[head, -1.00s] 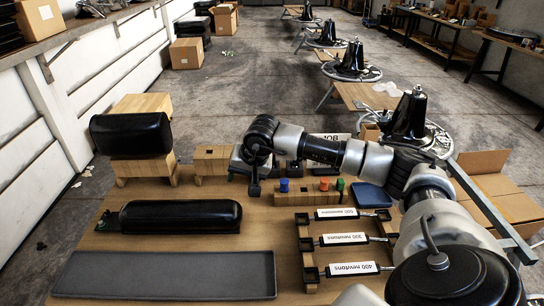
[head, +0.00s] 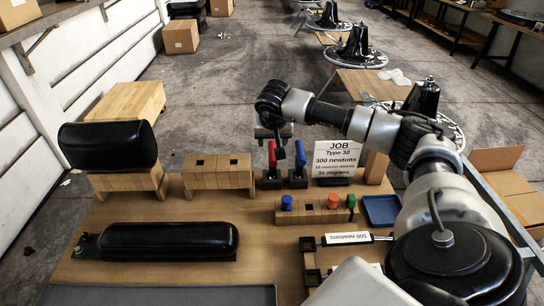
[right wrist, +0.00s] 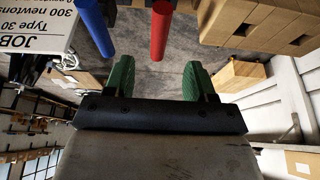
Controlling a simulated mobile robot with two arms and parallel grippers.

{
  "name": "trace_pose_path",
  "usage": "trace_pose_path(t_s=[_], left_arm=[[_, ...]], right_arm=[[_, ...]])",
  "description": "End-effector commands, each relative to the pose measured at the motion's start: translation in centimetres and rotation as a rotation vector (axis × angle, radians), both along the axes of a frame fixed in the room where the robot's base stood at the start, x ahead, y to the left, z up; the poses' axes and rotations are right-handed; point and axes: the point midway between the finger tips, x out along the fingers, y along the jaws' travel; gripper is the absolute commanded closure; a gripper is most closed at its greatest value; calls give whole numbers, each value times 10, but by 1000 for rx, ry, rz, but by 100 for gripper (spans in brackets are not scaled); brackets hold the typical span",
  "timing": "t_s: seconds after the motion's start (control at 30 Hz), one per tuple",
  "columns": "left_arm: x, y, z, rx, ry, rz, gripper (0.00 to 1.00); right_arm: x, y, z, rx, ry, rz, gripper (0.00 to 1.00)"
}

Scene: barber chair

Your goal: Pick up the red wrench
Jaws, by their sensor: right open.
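The red wrench (head: 272,156) stands upright in a dark holder on the wooden table, left of a blue wrench (head: 300,155). My right gripper (head: 275,134) is at the red wrench's upper end in the head view. In the right wrist view, the green fingers of my right gripper (right wrist: 158,76) are spread apart and empty. There the red wrench (right wrist: 161,32) lines up with the gap between them, and the blue wrench (right wrist: 96,28) is to its left. I cannot tell whether the gripper touches the red wrench. My left gripper is not in view.
A JOB sign (head: 334,158) stands just right of the wrenches. A wooden block with holes (head: 218,172) is to their left. In front are a rack of coloured pegs (head: 315,214), a blue tray (head: 381,210) and a black padded roll (head: 168,241).

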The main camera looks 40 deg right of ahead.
Motion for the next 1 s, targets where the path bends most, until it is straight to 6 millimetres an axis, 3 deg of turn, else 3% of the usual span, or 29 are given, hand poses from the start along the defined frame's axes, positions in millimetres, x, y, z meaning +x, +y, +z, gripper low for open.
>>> trace_pose_path(t_s=[0.1,0.3,0.7,1.0], left_arm=[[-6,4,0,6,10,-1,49],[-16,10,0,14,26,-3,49],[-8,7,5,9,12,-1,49],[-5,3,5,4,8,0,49]], right_arm=[[6,-5,-19,0,3,-1,45],[11,-10,-36,0,0,-1,45],[28,-25,-80,0,1,-1,45],[29,-26,-82,-1,-1,0,48]])
